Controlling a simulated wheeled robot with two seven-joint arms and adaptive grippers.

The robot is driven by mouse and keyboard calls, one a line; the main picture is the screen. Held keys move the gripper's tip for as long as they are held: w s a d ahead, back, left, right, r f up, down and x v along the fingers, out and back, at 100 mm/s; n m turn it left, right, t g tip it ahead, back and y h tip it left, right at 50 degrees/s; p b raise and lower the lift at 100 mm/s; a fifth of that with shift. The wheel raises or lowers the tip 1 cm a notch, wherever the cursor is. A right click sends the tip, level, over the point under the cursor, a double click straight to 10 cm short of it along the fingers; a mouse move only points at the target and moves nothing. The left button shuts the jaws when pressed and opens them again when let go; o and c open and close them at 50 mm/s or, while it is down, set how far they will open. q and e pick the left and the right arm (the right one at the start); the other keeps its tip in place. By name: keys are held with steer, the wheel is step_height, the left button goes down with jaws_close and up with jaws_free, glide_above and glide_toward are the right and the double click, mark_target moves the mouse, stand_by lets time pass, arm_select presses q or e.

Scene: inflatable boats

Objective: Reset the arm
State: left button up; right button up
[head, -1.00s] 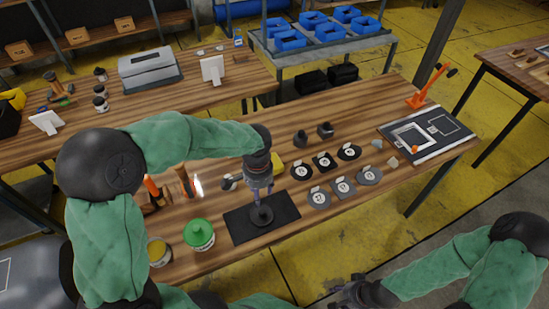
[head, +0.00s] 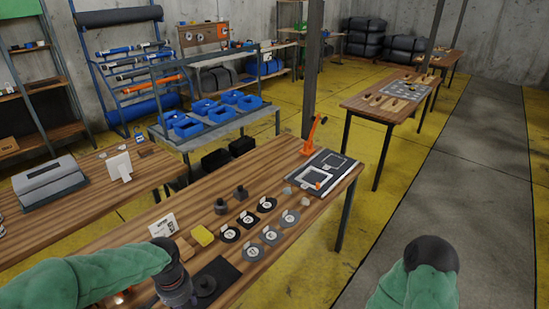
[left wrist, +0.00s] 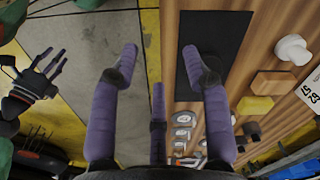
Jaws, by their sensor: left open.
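My left arm comes in from the lower left in the head view. Its wrist (head: 174,284) is beside the black mat (head: 226,272), and its fingers are hidden or cut off there. In the left wrist view my left gripper (left wrist: 161,58) has its purple fingers spread apart, open with nothing between them, close to the mat (left wrist: 222,28). A dark round piece (head: 205,286) sits on the mat, apart from the wrist. My right gripper (left wrist: 38,75) shows at the left of the left wrist view, fingers spread and empty, over the floor. Only part of my right arm is in the head view.
The wooden table holds a yellow block (head: 202,235), several round labelled patches (head: 269,236), dark weights (head: 241,192) and a dark board (head: 327,172) beside an orange lever tool (head: 312,135). Another bench (head: 90,195) stands at left. The grey aisle (head: 460,180) at right is clear.

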arm_select(q)
steer(key=s+d+f+n+h, duration=0.1)
steer(key=d+f+h, duration=0.1)
steer(key=d+f, duration=0.4)
steer(key=s+d+f+n+h, duration=0.1)
steer(key=d+f, duration=0.3)
steer(key=f, duration=0.5)
steer(key=s+d+f+n+h, duration=0.1)
steer(key=s+d+f+n, duration=0.2)
steer(key=s+f, duration=0.6)
steer(key=x, duration=0.3)
steer(key=shift+d+r, duration=0.15)
steer(key=shift+d, duration=0.15)
steer(key=shift+c, duration=0.8)
steer(key=shift+a, duration=0.15)
